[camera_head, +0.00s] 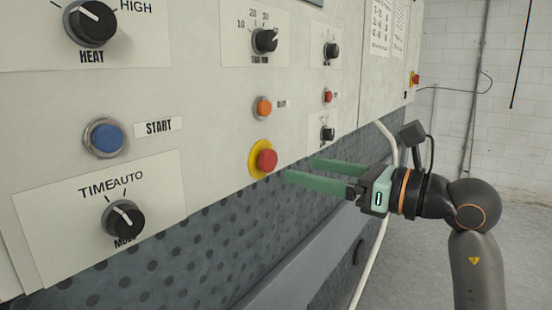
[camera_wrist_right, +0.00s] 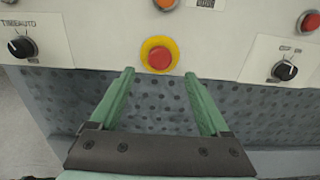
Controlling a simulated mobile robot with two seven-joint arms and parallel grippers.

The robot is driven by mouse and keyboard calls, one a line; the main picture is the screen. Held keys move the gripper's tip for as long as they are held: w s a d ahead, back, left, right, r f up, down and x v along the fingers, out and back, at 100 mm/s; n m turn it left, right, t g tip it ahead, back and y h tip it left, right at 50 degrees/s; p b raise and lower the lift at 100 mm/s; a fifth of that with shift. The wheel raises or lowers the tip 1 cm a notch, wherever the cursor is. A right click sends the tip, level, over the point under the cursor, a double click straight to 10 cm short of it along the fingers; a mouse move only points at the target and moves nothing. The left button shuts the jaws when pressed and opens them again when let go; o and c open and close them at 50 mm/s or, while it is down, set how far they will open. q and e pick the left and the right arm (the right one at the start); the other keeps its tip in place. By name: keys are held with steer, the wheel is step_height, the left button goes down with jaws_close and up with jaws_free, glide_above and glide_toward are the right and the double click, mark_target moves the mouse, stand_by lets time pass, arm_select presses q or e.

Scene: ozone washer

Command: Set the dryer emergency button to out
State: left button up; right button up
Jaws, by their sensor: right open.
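The emergency button is a red mushroom button (camera_head: 266,160) on a yellow round base, low on the white panel in the head view. In the right wrist view the same red button (camera_wrist_right: 159,59) sits just beyond and between the fingertips. My right gripper (camera_head: 300,170) is open and empty, with its two green fingers pointing left towards the panel, just right of the button. The fingers look apart from the button. Whether the button is pressed in or out I cannot tell. My left gripper is not in view.
An orange button (camera_head: 262,107) sits above the red one. A blue start button (camera_head: 104,138) and a mode knob (camera_head: 126,220) are to the left, and a small knob (camera_head: 327,134) is to the right. A perforated grey-blue lower panel (camera_head: 190,260) lies below.

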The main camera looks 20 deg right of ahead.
mark_target(272, 162)
steer(key=p+x, duration=0.1)
steer(key=x, duration=0.6)
steer(key=shift+w+a, duration=0.1)
jaws_close()
stand_by(0.5)
stand_by(0.3)
